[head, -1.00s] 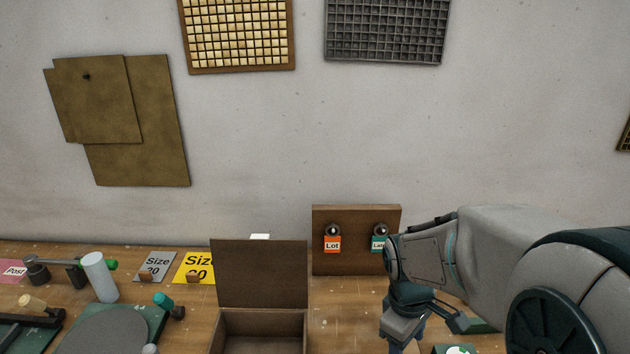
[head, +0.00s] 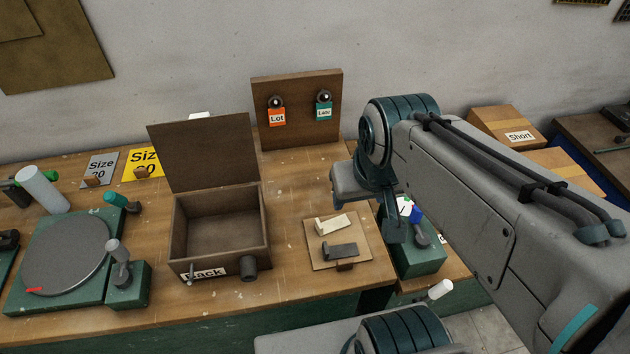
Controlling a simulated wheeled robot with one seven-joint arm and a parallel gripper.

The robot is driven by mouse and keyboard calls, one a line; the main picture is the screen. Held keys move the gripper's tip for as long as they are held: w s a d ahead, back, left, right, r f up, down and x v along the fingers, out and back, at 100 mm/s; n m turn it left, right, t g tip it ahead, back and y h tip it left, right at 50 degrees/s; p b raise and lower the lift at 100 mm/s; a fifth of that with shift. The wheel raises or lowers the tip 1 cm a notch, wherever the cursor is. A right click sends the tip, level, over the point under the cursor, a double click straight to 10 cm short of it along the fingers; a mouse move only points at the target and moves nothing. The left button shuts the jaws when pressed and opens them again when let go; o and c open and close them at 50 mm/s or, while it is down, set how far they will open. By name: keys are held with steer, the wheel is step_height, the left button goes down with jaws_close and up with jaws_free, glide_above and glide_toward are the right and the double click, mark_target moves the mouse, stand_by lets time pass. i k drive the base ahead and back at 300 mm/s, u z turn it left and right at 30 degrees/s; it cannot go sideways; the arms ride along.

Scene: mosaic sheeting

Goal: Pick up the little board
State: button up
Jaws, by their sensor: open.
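A small thin wooden board (head: 317,257) lies flat on the workbench, right of the open brown box. A cream block-like piece (head: 335,223) and a dark grey piece (head: 341,250) lie on it, and a small brown block (head: 345,265) is at its front edge. My gripper (head: 394,232) points down just right of this board, above the bench's right edge and apart from the board. Its fingers are open and partly hard to make out against the green box behind. I see nothing held in it.
The brown box (head: 268,225) has its lid raised. An upright board (head: 300,90) with tags "Lot" and "Late" stands behind. A green box (head: 420,260) sits close by my gripper. A turntable (head: 65,255) is at left. Cardboard boxes (head: 505,125) are at right.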

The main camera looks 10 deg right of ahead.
mark_target(352, 234)
steer(key=k, duration=1)
steer(key=z, duration=1.1)
steer(key=i, duration=0.8)
steer(key=u, duration=1.7)
